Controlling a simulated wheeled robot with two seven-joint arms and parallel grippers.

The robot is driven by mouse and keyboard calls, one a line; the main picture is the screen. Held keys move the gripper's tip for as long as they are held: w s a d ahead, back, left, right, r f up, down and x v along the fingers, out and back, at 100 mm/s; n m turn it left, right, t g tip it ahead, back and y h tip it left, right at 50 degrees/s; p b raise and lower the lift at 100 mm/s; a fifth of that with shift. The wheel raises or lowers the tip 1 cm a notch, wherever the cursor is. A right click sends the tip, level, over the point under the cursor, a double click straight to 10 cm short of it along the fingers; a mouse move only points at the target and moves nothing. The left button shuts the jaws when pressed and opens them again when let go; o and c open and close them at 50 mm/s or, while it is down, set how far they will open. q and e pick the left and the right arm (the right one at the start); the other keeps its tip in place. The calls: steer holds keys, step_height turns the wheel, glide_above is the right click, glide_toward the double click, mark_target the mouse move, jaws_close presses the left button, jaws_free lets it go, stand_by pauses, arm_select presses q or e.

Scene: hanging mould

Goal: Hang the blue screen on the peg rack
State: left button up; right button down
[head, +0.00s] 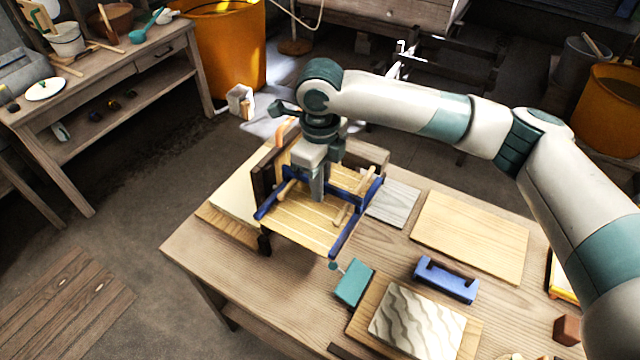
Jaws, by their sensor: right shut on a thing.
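The blue screen (310,222), a pale slatted panel with blue edge bars, shows near the table's back left. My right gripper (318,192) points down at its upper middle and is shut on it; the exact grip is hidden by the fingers. The peg rack (263,178) appears as a dark brown upright frame just left of and behind the screen, with light wooden pegs near it. The screen overlaps the rack in this view, and I cannot tell whether they touch or whether a peg bears the screen. My left gripper is not in view.
The wooden table (205,262) also holds a blue tool (446,281), a teal block (354,283), a wavy-patterned panel (418,322), a plain board (470,236) and a grey board (393,201). A side bench (150,62) stands at the left. Bare floor lies between.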

steer(key=shift+f, duration=0.35)
steer(key=c, duration=1.8)
jaws_free()
steer(key=shift+o, duration=0.2)
steer(key=shift+r, duration=0.15)
steer(key=shift+r+b, duration=0.2)
steer(key=shift+b, duration=0.15)
step_height(320, 180, up, 17)
steer(key=b, duration=0.5)
steer(key=shift+b, duration=0.4)
steer(key=shift+f, duration=0.15)
